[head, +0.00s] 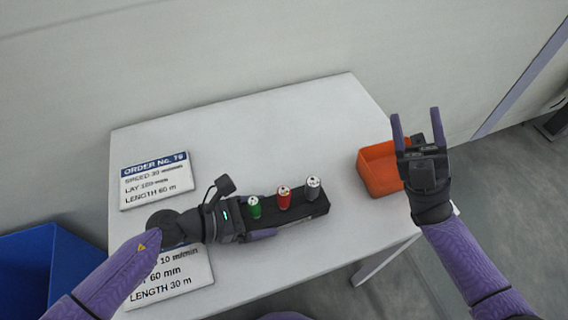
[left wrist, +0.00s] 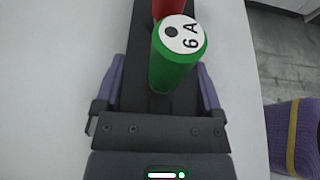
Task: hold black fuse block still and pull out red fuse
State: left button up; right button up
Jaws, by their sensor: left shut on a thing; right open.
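The black fuse block (head: 312,211) lies on the white table. A green fuse (head: 254,207), the red fuse (head: 284,197) and a grey fuse (head: 313,188) stand upright in it, in a row from left to right. My left gripper (head: 262,219) is shut on the block's left end, with a finger along each side near the green fuse. In the left wrist view the green fuse (left wrist: 178,58) stands between the fingers, marked 6A, with part of the red fuse (left wrist: 167,8) beyond it. My right gripper (head: 417,130) is open and empty, to the right of the block near the orange bin.
An orange bin (head: 379,172) stands at the table's right edge. Two order signs lie at the left, one (head: 156,181) in full view and one (head: 172,280) partly behind my left arm. A blue bin (head: 48,262) is at the far left. The table (head: 300,130) is clear behind the block.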

jog(key=s+a+n+g+h, duration=0.1)
jog(key=s+a+n+g, duration=0.2)
jog(key=a+n+g, duration=0.65)
jog(key=s+a+r+n+g+h, duration=0.15)
jog(key=a+n+g, duration=0.25)
jog(key=n+g, duration=0.95)
jog(key=s+a+n+g+h, duration=0.1)
jog(key=s+a+n+g, duration=0.4)
jog(key=n+g, duration=0.65)
jog(key=n+t+h, duration=1.3)
jog(key=n+h, duration=0.4)
jog(key=n, duration=0.2)
send_over(284, 191)
notch_tip(284, 191, down, 9)
jog(key=shift+r, duration=0.1)
jog(key=shift+f, duration=0.3)
notch_tip(284, 191, down, 8)
jog(key=shift+f, duration=0.15)
